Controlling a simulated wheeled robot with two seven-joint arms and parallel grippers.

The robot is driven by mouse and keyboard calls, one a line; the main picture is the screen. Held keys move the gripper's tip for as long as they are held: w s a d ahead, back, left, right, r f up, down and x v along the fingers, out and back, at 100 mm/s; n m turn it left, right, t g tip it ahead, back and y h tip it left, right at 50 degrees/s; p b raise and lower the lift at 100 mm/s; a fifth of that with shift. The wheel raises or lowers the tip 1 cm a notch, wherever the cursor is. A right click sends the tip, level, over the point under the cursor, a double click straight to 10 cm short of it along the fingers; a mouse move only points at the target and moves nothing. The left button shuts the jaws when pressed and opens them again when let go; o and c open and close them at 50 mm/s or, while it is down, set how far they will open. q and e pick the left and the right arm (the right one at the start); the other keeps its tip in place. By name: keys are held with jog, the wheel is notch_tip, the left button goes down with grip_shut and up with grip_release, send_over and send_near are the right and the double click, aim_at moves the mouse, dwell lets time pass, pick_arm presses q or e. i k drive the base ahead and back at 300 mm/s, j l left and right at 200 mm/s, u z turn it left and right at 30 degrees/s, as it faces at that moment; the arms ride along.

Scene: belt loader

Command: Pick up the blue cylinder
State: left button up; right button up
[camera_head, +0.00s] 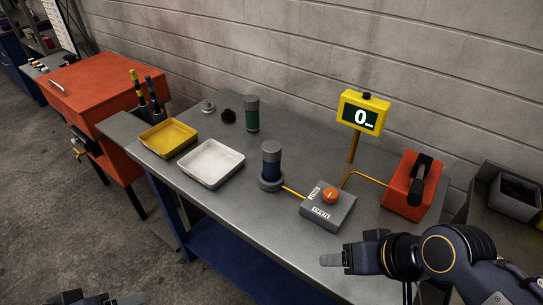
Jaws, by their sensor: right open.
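The blue cylinder (270,163) has a grey top and stands upright in a round grey base (270,184) near the middle of the grey workbench. My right gripper (330,260) is open and empty at the lower right, over the bench's front edge. It is apart from the cylinder, to its lower right, with its fingers pointing left. Only a small part of my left gripper (100,299) shows at the bottom left edge, well away from the bench top, and its jaws cannot be made out.
A grey button box (343,214) is wired to the base and to a yellow display (363,113). A green cylinder (252,115), a white tray (232,160), a yellow tray (190,128) and a red block with a black handle (398,189) also stand on the bench.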

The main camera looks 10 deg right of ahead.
aim_at(270, 171)
jog(key=i+j+z, duration=0.35)
jog(key=j, duration=0.25)
jog(key=i+j+z, duration=0.35)
jog(key=j, duration=0.4)
jog(key=i+j+z, duration=0.2)
jog(key=j, duration=0.2)
jog(key=i+j+z, duration=0.15)
jog(key=j, duration=0.3)
